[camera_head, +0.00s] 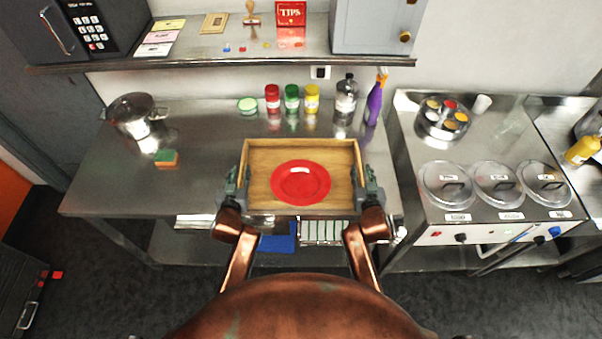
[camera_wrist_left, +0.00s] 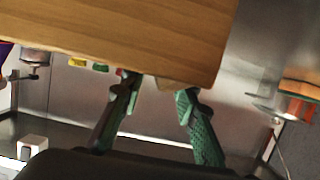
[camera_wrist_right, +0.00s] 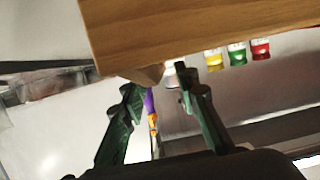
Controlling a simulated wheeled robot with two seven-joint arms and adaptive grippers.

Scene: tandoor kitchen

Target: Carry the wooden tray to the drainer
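The wooden tray (camera_head: 262,158) is over the front middle of the steel counter, with a red plate (camera_head: 300,182) on it. My left gripper (camera_head: 236,180) is at the tray's left side and my right gripper (camera_head: 367,183) at its right side. In the left wrist view the fingers (camera_wrist_left: 159,90) stand apart near a wooden lug under the tray wall (camera_wrist_left: 130,35). In the right wrist view the fingers (camera_wrist_right: 158,82) also stand apart beside a lug on the tray wall (camera_wrist_right: 180,35). I cannot identify a drainer for certain.
A steel pot (camera_head: 133,115) and sponge (camera_head: 166,158) are on the counter's left. Red (camera_head: 272,98), green and yellow jars, a glass bottle (camera_head: 346,95) and a purple spray bottle (camera_head: 375,103) stand behind the tray. A unit with lidded pots (camera_head: 497,184) is right. A white slotted item (camera_head: 325,232) sits below.

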